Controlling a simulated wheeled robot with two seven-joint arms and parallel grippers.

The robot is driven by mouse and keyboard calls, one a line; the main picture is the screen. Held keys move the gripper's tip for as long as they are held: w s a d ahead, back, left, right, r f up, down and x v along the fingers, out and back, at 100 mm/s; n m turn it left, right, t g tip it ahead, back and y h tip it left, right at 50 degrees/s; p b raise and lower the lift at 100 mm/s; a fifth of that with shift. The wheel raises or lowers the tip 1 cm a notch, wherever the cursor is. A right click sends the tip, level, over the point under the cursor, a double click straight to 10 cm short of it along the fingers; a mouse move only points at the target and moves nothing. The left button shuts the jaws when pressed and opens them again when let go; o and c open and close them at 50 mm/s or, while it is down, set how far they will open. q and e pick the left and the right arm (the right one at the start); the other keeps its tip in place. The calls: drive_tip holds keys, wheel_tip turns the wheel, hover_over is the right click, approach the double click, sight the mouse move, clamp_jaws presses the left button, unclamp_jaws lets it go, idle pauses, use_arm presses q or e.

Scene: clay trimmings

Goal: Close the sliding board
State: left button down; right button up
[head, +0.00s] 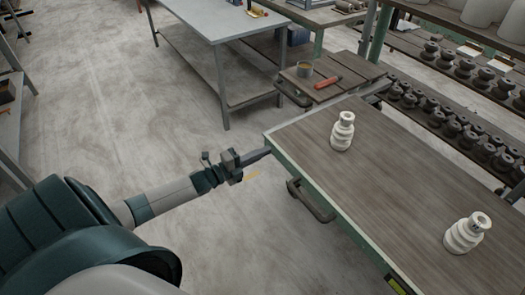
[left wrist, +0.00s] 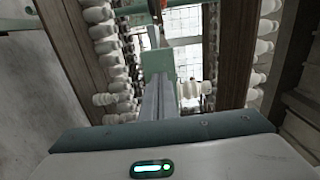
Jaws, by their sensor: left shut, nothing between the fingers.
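A long brown wooden board (head: 385,200) with a green and pale front edge reaches out at the right of the head view. I cannot tell for sure that it is the sliding board. A dark handle (head: 310,200) sits under its left edge. My left gripper (head: 262,155) is shut and empty, its tip close to the board's far left corner. Whether it touches the edge is unclear. In the left wrist view the narrow shut fingers (left wrist: 157,98) point toward a green surface (left wrist: 157,63). My right gripper is out of view.
Two white ribbed pieces stand on the board, one far (head: 342,133) and one near (head: 464,236). Behind is a smaller wooden surface (head: 340,75) with a red-handled tool (head: 328,82) and a cup (head: 304,69). A grey table (head: 205,25) stands behind.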

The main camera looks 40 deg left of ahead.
sight(325, 120)
use_arm(q)
drive_tip(key=shift+w, duration=0.15)
idle(0.3)
